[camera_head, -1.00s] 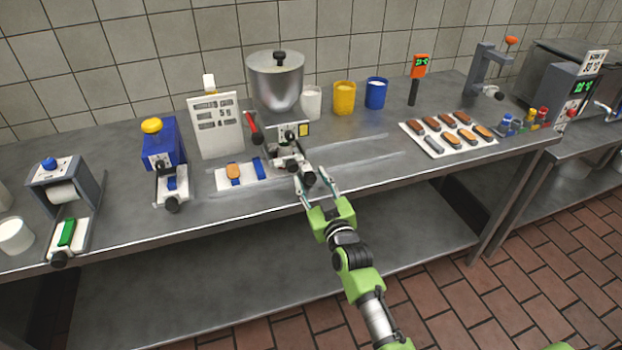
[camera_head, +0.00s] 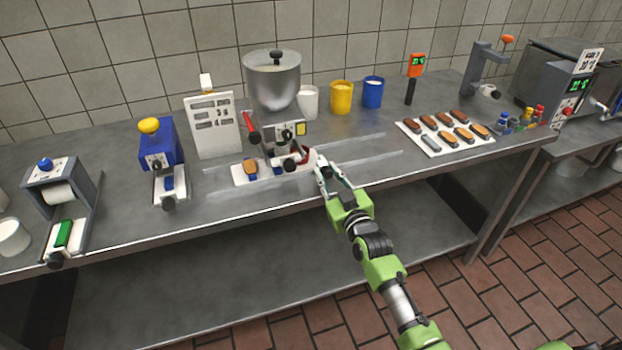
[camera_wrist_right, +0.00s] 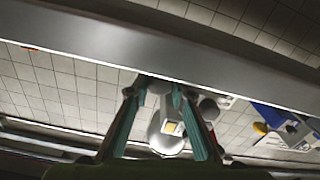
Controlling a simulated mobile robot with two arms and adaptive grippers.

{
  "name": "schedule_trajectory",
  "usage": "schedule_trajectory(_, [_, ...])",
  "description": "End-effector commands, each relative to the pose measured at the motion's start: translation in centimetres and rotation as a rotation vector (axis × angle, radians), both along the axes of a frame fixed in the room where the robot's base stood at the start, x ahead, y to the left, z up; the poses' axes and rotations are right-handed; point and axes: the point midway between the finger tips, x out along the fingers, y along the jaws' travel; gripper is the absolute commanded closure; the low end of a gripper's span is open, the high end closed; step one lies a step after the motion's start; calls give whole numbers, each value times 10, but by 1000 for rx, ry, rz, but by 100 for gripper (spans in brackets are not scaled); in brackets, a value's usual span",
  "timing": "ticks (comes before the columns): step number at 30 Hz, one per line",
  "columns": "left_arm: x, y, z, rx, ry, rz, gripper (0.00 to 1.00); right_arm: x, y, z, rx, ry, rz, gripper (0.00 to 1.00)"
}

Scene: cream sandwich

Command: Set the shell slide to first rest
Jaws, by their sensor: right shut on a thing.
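The shell slide (camera_head: 239,180) is a white plate carrying an orange-brown shell (camera_head: 250,167) between blue blocks. It lies at the foot of the cream machine, with its right part under the machine's front (camera_head: 291,130). My right gripper (camera_head: 324,170) is to the right of the machine, near the table's front edge. Its fingers close on a small dark end piece of the slide, mostly hidden by the fingers. In the right wrist view the fingers (camera_wrist_right: 158,88) converge on a dark piece. A black knob (camera_head: 289,165) and a dark red piece (camera_head: 305,157) show left of the gripper. My left gripper is out of view.
A steel pot (camera_head: 272,82) stands behind the machine, with white, yellow (camera_head: 341,98) and blue cups to its right. A white panel (camera_head: 213,127) and blue dispenser (camera_head: 160,146) stand left. A shell tray (camera_head: 411,133) lies right.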

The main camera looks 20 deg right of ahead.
Motion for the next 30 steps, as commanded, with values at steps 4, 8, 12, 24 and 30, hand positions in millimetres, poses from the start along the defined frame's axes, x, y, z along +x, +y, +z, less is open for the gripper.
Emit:
schedule_trajectory(4, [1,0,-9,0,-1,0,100,2,-41,-2,-12,0,-1,100])
schedule_trajectory(8, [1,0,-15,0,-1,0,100,3,-68,-3,-10,0,0,100])
schedule_trajectory(12, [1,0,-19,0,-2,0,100,3,-86,-1,-6,0,0,100])
schedule_trajectory(24, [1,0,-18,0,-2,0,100,3,-91,0,-1,2,0,100])
schedule_trajectory(30, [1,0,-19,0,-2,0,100,3,-91,0,0,1,0,62])
